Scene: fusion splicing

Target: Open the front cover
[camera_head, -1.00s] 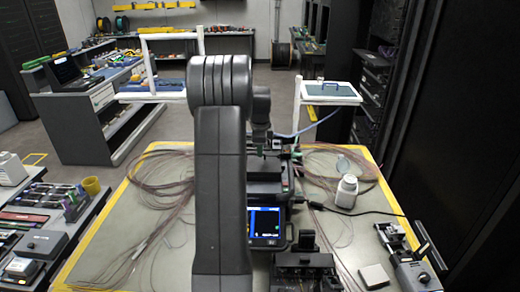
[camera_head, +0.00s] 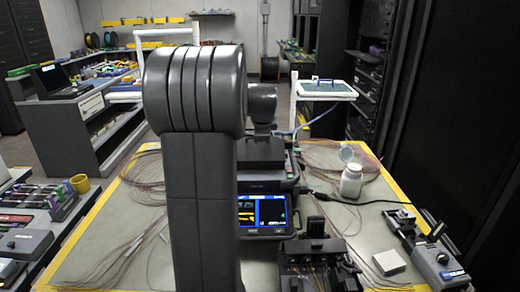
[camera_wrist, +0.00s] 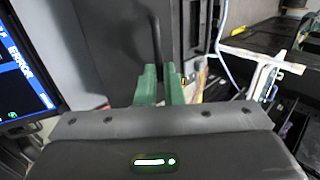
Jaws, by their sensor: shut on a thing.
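The black fusion splicer (camera_head: 268,183) stands on the table behind my arm, its lit screen (camera_head: 263,212) facing the front. The screen (camera_wrist: 18,70) also shows at the left of the wrist view. My gripper (camera_wrist: 160,76) has green fingers close together on a thin dark edge (camera_wrist: 157,42), which looks like part of the front cover. A broad dark panel (camera_wrist: 108,45) of the splicer lies just beyond the fingers. In the head view my arm hides the fingers and much of the splicer, so how far the cover stands open is hard to tell.
A white bottle (camera_head: 351,181) stands right of the splicer. A black fixture (camera_head: 318,262) sits in front of it, with a pale block (camera_head: 389,262) and a grey tool (camera_head: 430,262) to the right. Loose fibres lie on both sides. The table front left is mostly clear.

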